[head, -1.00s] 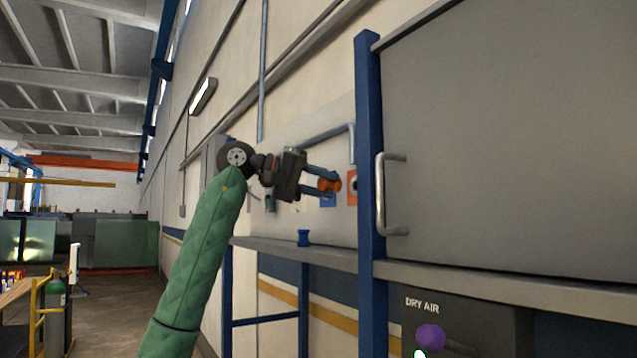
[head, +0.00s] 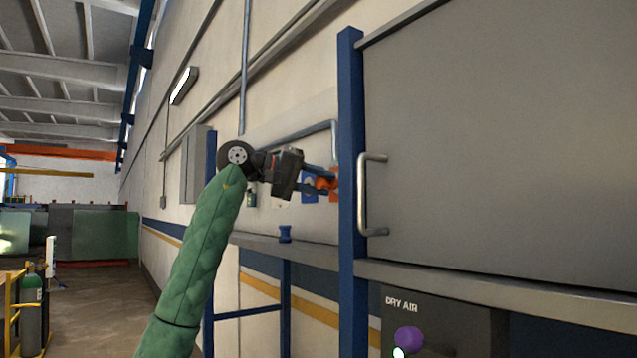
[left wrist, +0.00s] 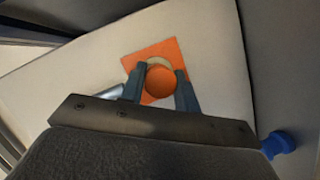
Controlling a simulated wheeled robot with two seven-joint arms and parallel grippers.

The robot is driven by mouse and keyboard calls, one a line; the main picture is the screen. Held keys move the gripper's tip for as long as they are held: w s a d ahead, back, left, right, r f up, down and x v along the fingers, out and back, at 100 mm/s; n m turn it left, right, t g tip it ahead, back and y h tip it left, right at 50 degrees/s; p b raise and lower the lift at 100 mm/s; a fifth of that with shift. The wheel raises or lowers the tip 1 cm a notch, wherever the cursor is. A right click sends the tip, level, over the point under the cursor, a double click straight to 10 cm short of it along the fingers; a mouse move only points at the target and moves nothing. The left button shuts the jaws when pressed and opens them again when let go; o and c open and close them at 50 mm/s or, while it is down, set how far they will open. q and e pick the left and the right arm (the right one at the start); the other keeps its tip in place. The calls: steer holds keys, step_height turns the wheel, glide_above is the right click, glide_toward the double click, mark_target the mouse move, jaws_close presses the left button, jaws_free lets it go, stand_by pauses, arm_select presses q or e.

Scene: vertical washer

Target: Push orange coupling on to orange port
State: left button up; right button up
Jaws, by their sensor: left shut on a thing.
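The orange coupling (head: 323,184) is held between the fingers of my left gripper (head: 319,182), in front of the wall panel beside the blue post. In the left wrist view, the round orange coupling (left wrist: 160,80) sits between the two fingertips of the gripper (left wrist: 160,88). Behind it is the square orange plate of the orange port (left wrist: 135,62), with a pale ring showing just above the coupling. The port's plate (head: 334,184) is partly hidden by the post and the gripper. I cannot tell whether the coupling touches the port. My right gripper is not in view.
A blue plate (head: 309,190) is left of the orange one. A blue coupling (head: 285,233) stands on the grey shelf (head: 315,252). The blue post (head: 352,170) and the grey cabinet door with its handle (head: 362,195) are close on the right.

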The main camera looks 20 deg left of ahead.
arm_select(q)
steer(key=shift+s, duration=0.1)
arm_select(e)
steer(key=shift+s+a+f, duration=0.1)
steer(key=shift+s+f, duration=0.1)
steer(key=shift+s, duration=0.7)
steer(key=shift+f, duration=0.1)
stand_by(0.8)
